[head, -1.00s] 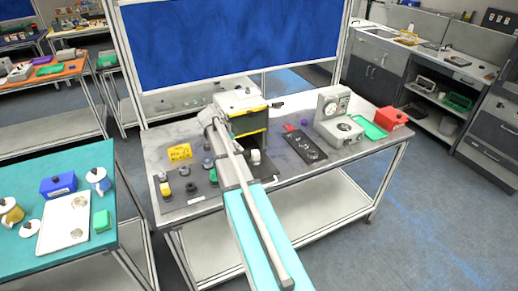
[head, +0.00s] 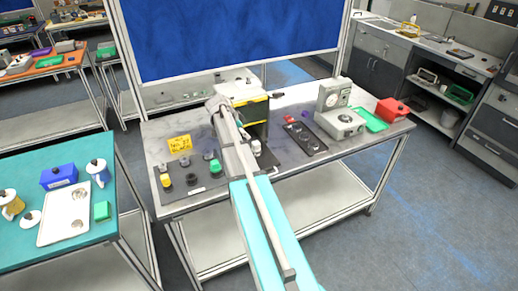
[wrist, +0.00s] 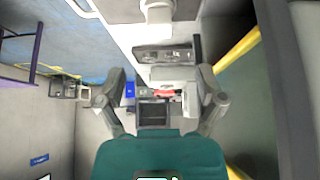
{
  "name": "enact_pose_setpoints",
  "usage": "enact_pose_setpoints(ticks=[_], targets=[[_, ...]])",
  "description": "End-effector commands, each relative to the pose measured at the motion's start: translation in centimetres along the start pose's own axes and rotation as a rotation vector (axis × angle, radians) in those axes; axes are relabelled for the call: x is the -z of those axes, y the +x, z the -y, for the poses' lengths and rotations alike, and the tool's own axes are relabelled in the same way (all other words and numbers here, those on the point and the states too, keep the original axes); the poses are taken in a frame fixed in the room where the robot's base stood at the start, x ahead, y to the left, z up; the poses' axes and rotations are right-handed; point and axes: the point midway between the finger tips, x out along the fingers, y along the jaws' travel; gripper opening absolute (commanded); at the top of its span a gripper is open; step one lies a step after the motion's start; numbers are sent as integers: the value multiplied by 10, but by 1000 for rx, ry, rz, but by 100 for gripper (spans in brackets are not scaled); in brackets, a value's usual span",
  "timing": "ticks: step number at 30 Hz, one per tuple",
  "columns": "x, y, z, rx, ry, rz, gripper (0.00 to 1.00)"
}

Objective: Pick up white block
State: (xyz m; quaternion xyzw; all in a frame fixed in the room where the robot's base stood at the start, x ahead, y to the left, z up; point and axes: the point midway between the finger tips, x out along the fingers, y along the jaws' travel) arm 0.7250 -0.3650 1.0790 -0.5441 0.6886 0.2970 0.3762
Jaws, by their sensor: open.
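The white block (head: 257,146) appears as a small pale shape on the grey table (head: 215,196), just right of my arm and in front of the yellow-edged black box (head: 254,120). In the wrist view, a white object (wrist: 158,10) cut off by the top edge is probably this block. My gripper (wrist: 161,82) is open, its two fingers spread apart with nothing held between them. The white object lies beyond the finger gap, toward the top of the picture. In the head view my arm hides most of the gripper.
A yellow bar (wrist: 238,48) of the box runs close beside the right finger. A black panel (head: 306,138), a grey dial device (head: 340,122), a green tray (head: 370,120) and a red box (head: 392,108) stand to the right. Several small knobs stand left of my arm.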

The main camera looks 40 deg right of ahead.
Motion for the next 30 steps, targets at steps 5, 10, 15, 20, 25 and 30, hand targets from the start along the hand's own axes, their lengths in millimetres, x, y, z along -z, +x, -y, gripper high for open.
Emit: enact_pose_setpoints(ticks=[5,10,15,20,25,30], targets=[[-2,20,0,-1,2,0,88],[-1,36,0,-1,1,0,88],[-1,51,0,-2,1,0,88],[0,62,-1,-2,2,0,88],[1,66,-1,-1,2,0,88],[2,66,-1,-1,2,0,88]])
